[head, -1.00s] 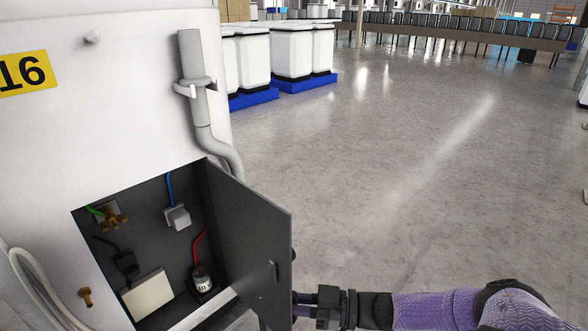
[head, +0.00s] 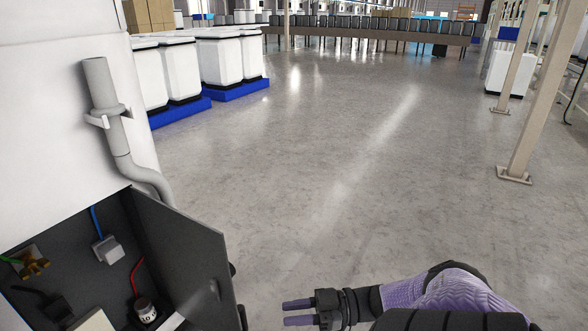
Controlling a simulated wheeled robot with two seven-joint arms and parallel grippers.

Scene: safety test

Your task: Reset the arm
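My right arm, with a purple sleeve, comes in from the bottom right. My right gripper (head: 288,313) points left near the bottom edge, with its two purple fingers apart and nothing between them. It is to the right of the grey cabinet door (head: 183,262), with a gap between them in the picture. The door stands open on the white housing (head: 48,115). My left gripper is not in view.
The open cabinet at lower left holds a blue-wired plug (head: 108,249), a red-wired round part (head: 146,310) and a brass fitting (head: 35,263). A grey pipe (head: 105,95) runs down the housing. White bins (head: 220,58) stand behind. Beige posts (head: 530,95) stand right. The middle floor is clear.

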